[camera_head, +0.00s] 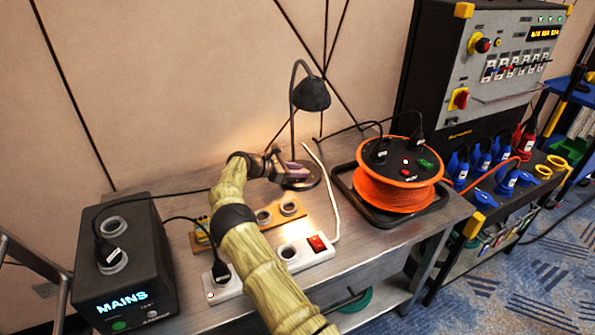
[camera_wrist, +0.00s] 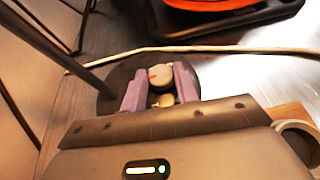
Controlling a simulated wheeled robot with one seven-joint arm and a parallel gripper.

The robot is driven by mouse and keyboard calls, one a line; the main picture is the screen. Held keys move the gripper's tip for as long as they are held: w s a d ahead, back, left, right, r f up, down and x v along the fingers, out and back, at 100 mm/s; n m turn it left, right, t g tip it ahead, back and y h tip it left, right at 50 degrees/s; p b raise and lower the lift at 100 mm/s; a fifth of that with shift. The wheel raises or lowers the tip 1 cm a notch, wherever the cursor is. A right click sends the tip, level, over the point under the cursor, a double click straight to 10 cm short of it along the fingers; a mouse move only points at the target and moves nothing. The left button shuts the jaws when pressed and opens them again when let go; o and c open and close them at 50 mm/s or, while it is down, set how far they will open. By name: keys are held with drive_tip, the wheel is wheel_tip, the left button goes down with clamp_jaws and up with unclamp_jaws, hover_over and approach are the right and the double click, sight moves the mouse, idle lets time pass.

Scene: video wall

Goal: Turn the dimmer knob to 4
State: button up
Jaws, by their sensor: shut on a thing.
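The dimmer knob (camera_wrist: 161,76) is a small pale round knob with a red mark, on the dark round base (camera_wrist: 92,92) of the desk lamp (camera_head: 310,95). The lamp's base also shows in the head view (camera_head: 311,179). My gripper (camera_wrist: 160,84) has its two purple fingers on either side of the knob and is shut on it. A small yellowish piece (camera_wrist: 163,100) shows between the fingers, nearer the palm. In the head view my gripper (camera_head: 296,170) is at the lamp base and hides the knob. Scale numbers are too small to read.
An orange cable reel (camera_head: 400,195) stands in a black tray right of the lamp. A white power strip (camera_head: 310,253) and a wooden socket board (camera_head: 265,216) lie in front. The black MAINS box (camera_head: 125,265) is at left. A white cable (camera_head: 331,190) passes beside the base.

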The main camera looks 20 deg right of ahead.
drive_tip(key=shift+f, duration=0.15)
drive_tip(key=o, duration=1)
drive_tip(key=v, duration=1.7)
drive_tip(key=shift+a+p, duration=0.15)
drive_tip(key=shift+p, duration=0.15)
